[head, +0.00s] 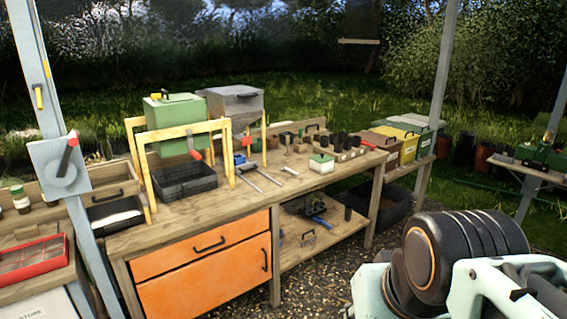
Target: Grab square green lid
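A small square green lid (321,157) sits on top of a cream-white box (320,166) near the right front part of the wooden workbench (215,200). A small dark knob appears to stand on the lid. My arm shows at the bottom right, well apart from the lid. My gripper is out of the picture, so its fingers cannot be seen.
Metal rods (264,178) and a dark tray (183,180) lie nearby. Small dark pots (341,142) stand behind the lidded box. Coloured boxes (398,134) stand further right. Gravel lies in front.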

